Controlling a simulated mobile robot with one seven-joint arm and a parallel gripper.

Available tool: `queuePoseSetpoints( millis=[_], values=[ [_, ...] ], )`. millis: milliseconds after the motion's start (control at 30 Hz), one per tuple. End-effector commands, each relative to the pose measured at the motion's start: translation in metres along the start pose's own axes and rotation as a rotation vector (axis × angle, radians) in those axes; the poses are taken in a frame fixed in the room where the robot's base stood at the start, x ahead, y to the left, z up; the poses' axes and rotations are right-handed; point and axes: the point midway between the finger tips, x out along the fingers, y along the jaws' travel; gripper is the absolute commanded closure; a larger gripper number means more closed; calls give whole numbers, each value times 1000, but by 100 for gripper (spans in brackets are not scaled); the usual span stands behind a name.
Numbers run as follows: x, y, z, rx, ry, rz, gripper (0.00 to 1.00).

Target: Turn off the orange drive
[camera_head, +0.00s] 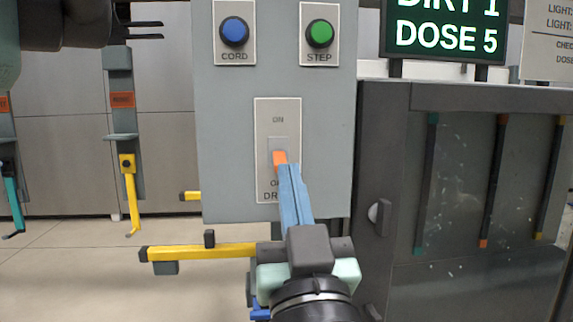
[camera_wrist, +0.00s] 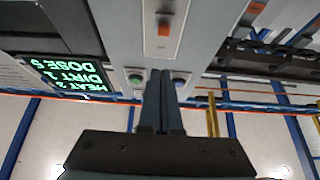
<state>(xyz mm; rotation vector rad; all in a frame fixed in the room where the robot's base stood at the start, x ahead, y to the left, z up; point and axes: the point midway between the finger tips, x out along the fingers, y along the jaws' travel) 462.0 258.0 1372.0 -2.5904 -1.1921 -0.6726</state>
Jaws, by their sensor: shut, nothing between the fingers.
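The orange drive switch (camera_head: 280,158) sits on a pale plate marked ON above and OFF below, on a grey panel. Its orange tip lies between the two labels, just above the partly hidden OFF; I cannot tell its setting for sure. In the wrist view, which is upside down, the orange tip (camera_wrist: 163,28) shows near the top. My gripper (camera_head: 288,168) is shut and empty, with its blue fingers reaching up to just below the orange tip. I cannot tell whether they touch it. The fingers (camera_wrist: 166,74) also show in the wrist view, apart from the tip there.
A blue CORD button (camera_head: 234,31) and a green STEP button (camera_head: 320,33) are above the plate. A lit display (camera_head: 446,36) reads DIRT 1, DOSE 5. A yellow bar (camera_head: 205,252) extends left below the panel. A dark cabinet (camera_head: 400,96) stands right.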

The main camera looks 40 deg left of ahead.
Motion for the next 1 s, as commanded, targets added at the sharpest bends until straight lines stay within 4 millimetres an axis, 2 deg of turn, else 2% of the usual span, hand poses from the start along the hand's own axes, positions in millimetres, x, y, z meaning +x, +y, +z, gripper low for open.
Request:
queuePoseSetpoints(
  millis=[33,100,233,867,933,1000],
  values=[
    [-10,1,5,0,0,2,100],
    [-18,0,6,1,1,1,100],
    [-25,0,6,0,1,0,100],
    [-26,0,6,0,1,0,100],
    [-26,6,-2,-18,9,18,100],
    [-26,20,-21,-62,28,64,100]
  ],
)
